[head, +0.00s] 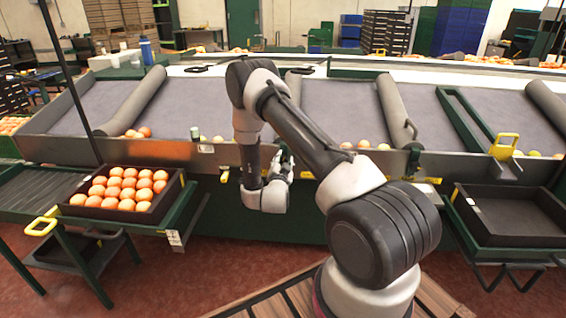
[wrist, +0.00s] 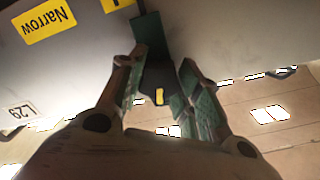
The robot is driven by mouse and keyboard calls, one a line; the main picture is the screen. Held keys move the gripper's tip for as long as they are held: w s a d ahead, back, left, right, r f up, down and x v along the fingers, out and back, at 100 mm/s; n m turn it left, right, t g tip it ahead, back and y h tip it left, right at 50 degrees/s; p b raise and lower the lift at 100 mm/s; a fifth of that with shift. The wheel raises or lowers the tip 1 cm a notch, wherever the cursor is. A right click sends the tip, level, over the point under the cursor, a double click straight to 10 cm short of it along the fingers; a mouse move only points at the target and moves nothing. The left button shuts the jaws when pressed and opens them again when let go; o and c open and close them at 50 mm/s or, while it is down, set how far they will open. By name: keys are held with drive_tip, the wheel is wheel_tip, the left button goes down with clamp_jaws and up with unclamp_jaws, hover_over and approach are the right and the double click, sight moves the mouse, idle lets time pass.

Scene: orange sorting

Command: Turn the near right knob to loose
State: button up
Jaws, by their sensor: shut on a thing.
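In the wrist view a dark green knob (wrist: 152,42) with a small yellow mark lies between the two fingers of my gripper (wrist: 164,62). The fingers are shut on it, one on each side. A yellow label reading "Narrow" (wrist: 44,20) is on the grey panel to the left, and part of another yellow label shows at the top. In the head view my gripper (head: 284,160) is at the front edge of the sorting table, partly hidden by my own wrist, and the knob cannot be seen there. I cannot tell the knob's setting.
A crate of oranges (head: 162,216) stands on a green stand at the left. An empty black tray (head: 515,215) is at the right. The grey sorting lanes (head: 340,108) hold a few oranges near their front edge.

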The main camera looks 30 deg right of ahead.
drive_tip(key=shift+w+r+n, duration=0.1)
drive_tip(key=shift+n, duration=1.2)
drive_tip(key=o, duration=1.1)
drive_tip(key=shift+a, duration=0.1)
drive_tip(key=v, duration=1.2)
